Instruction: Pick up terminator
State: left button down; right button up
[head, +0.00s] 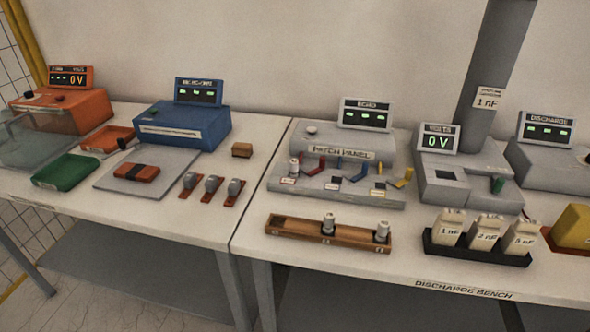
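No part carries a readable terminator label, so I cannot tell for certain which one it is. Two small white-grey cylindrical plugs stand upright in a wooden tray (290,229) on the right bench: one plug near the middle (328,223) and one at the right end (382,231). The tray's left end looks empty. A similar plug (293,169) stands at the left end of the grey patch panel (345,190). Neither of my grippers is in view.
A black rack (475,255) holds three capacitors marked 1 nF, 2 nF and 3 nF. Grey knobs on red bases (212,186) stand on the left bench, near a blue instrument (185,128). A grey column (490,70) rises behind. The bench front beside the wooden tray is clear.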

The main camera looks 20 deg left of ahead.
aim_at(294, 163)
jog(key=i+l+u, duration=0.1)
jog(key=l+u, duration=0.2)
jog(key=l, duration=0.75)
jog(key=l+u, duration=0.25)
jog(key=l, duration=0.75)
